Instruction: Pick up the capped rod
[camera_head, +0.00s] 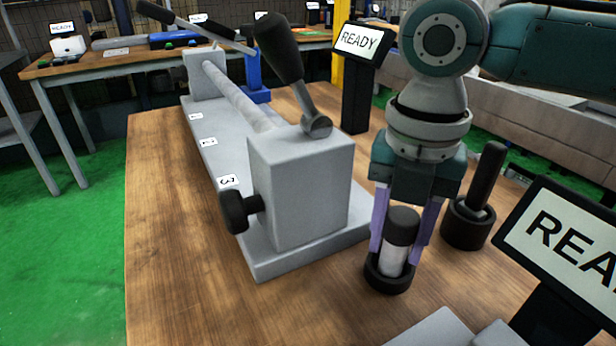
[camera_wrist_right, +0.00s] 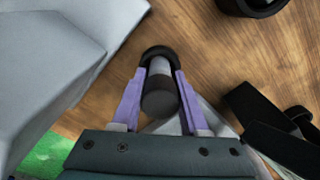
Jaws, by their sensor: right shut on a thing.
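The capped rod (camera_head: 396,247) is a light grey cylinder with a black cap. It stands upright with its lower end in a round black holder (camera_head: 388,281) on the wooden table. In the right wrist view the rod (camera_wrist_right: 158,88) shows with its dark cap toward the camera. My right gripper (camera_head: 402,240) points down with its purple fingers on either side of the rod, shut on it. In the wrist view the right gripper's fingers (camera_wrist_right: 155,98) flank the rod. My left gripper is not in view.
A grey grinder (camera_head: 300,190) with black levers stands close to the left of my right gripper. Another black holder (camera_head: 466,224) with a black handle stands to the right. READY screens (camera_head: 360,42) stand behind and at the right front.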

